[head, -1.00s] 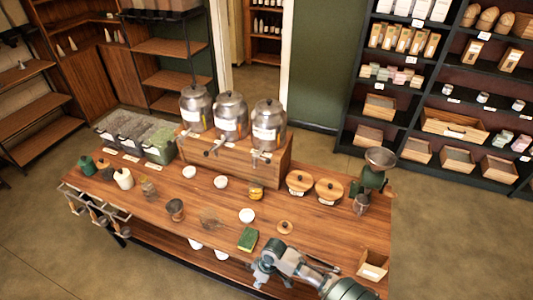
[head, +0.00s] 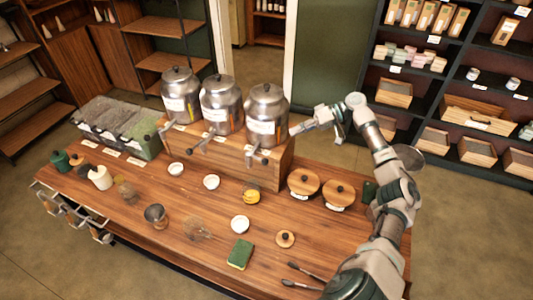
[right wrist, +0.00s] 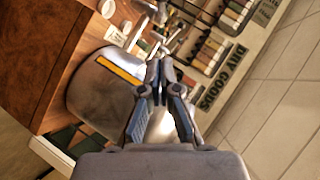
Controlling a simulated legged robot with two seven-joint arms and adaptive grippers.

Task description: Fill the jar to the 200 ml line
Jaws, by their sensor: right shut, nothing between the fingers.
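Three metal dispensers stand in a row on a wooden box (head: 262,168): left (head: 181,95), middle (head: 221,105) and right (head: 266,116). Each has a label, and small taps show at the front, such as the right one's tap (head: 252,160). A small jar-like thing with yellow on it (head: 250,197) stands on the table below the right dispenser; no level line can be read. My right gripper (head: 303,127) is shut and empty, beside the right dispenser. In the right wrist view its fingertips (right wrist: 159,78) meet next to a metal dispenser body (right wrist: 105,92). My left gripper is out of view.
Two round wooden lids (head: 304,182) lie right of the box. White bowls (head: 240,224), a metal cup (head: 156,215), a green and yellow sponge (head: 240,254) and tongs (head: 303,270) lie on the table (head: 200,270). My right arm covers the table's right end.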

